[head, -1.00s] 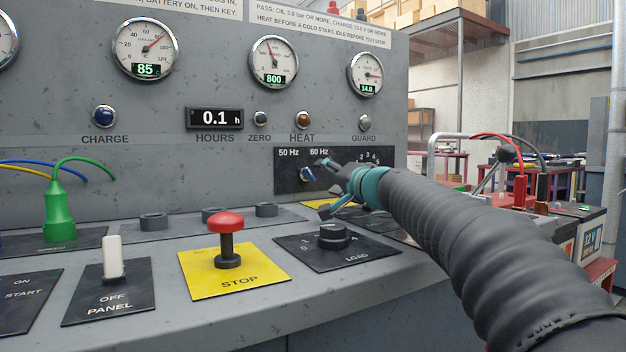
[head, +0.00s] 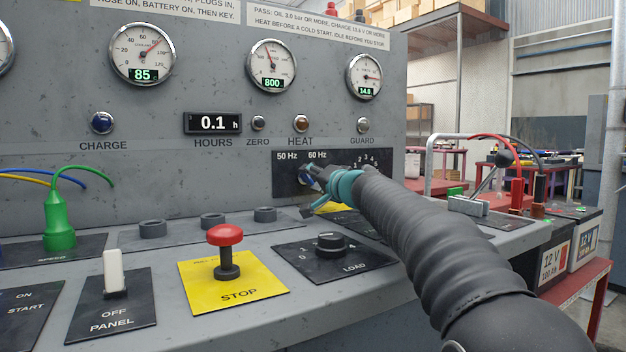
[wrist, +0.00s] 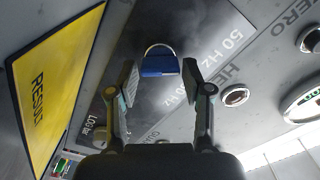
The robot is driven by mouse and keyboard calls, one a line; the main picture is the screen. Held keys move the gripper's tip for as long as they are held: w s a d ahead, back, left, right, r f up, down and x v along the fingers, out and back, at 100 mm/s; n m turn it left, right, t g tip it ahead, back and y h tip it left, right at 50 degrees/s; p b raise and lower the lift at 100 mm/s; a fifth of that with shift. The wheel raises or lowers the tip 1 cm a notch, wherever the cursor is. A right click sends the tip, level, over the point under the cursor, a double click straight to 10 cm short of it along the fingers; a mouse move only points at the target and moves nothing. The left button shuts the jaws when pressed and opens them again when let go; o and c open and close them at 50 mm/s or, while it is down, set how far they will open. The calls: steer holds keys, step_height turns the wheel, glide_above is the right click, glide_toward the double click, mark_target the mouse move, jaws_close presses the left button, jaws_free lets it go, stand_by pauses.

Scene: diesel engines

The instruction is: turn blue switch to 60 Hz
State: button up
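The blue switch (head: 305,176) is on a black plate (head: 285,187) on the upright panel, below the labels 50 Hz (head: 287,156) and 60 Hz (head: 317,156). My gripper (head: 318,180) is right at it and partly covers it. In the wrist view the blue switch (wrist: 159,64) lies just ahead of and between the tips of my gripper (wrist: 161,80). The fingers are apart, with a gap on both sides of the switch. The 50 Hz label (wrist: 223,45) is clear there; the 60 Hz label is partly behind a finger. I cannot tell which label the switch points to.
A red STOP button (head: 226,235) and a LOAD knob (head: 331,243) stand on the sloping desk below. A white PANEL switch (head: 114,270) and a green plug (head: 59,222) are at the left. A numbered dial on the same plate is partly hidden by my gripper.

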steer(key=c, duration=0.6)
steer(key=shift+m, duration=0.3)
steer(key=m, duration=0.2)
steer(key=shift+m, duration=0.4)
steer(key=m, duration=0.3)
steer(key=shift+f+m, duration=0.1)
steer(key=shift+m, duration=0.2)
steer(key=m, duration=0.3)
steer(key=shift+f+m+p, duration=0.15)
steer(key=shift+m+p, duration=0.35)
steer(key=shift+m, duration=1.4)
